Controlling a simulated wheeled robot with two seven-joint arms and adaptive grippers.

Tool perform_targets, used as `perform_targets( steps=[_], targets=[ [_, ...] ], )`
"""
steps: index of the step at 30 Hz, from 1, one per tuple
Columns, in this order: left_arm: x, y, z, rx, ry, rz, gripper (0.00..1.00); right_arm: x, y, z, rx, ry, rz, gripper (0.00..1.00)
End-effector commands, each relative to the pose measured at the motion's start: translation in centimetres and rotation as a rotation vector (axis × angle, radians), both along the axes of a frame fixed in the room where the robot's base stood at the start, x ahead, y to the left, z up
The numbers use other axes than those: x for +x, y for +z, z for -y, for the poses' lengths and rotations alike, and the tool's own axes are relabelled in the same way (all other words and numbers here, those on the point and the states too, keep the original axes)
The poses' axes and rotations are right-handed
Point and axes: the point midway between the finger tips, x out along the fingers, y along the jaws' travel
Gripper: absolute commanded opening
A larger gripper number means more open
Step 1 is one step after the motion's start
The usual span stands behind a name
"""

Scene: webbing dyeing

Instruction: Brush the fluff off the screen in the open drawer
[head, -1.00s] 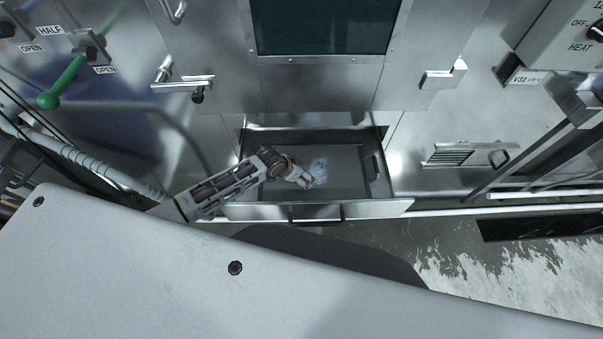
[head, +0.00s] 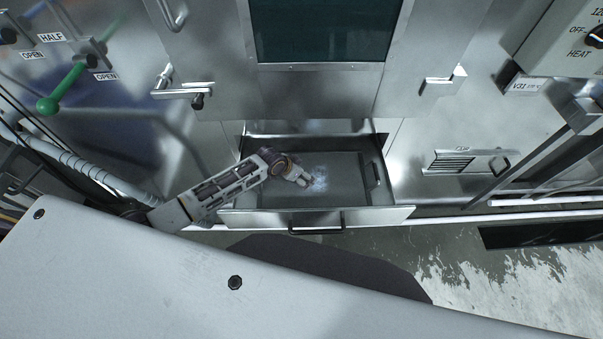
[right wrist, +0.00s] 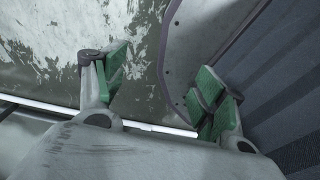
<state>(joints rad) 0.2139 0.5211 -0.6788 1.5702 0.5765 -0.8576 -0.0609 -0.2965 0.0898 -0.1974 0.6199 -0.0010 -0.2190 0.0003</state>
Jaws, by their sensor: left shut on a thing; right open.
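The drawer (head: 262,217) stands open below the steel cabinet in the head view. A flat grey screen (head: 343,170) lies in it, with a dark handle at its right end. A pale patch of fluff (head: 320,181) lies near the screen's middle. My left gripper (head: 298,177) reaches into the drawer from the left, just left of the fluff. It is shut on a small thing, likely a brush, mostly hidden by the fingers. I cannot tell whether it touches the screen. My right gripper (right wrist: 163,88), with green finger pads, is open and empty in the right wrist view.
The cabinet door (head: 222,95) with a dark window is above the drawer. A green-knobbed lever (head: 62,92) is at the upper left. A large pale surface (head: 150,275) fills the lower left of the head view. A pale pipe runs along the floor beside the drawer front.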

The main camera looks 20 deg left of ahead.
Motion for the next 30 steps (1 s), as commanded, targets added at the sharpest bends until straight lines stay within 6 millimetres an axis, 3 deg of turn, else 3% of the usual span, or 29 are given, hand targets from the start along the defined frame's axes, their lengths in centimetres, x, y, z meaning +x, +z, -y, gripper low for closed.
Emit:
perform_targets(
  steps=[15, 30],
  targets=[
    [2.3, 0.0, -0.8, 0.002, 0.002, -0.001, 0.60, 0.0, -0.7, -0.5, 0.005, -0.002, 0.000, 0.70],
    [3.4, 0.2, -1.0, 0.001, 0.001, 0.000, 0.60, 0.0, -0.9, 0.8, -0.008, 0.002, 0.000, 0.70]
  ],
)
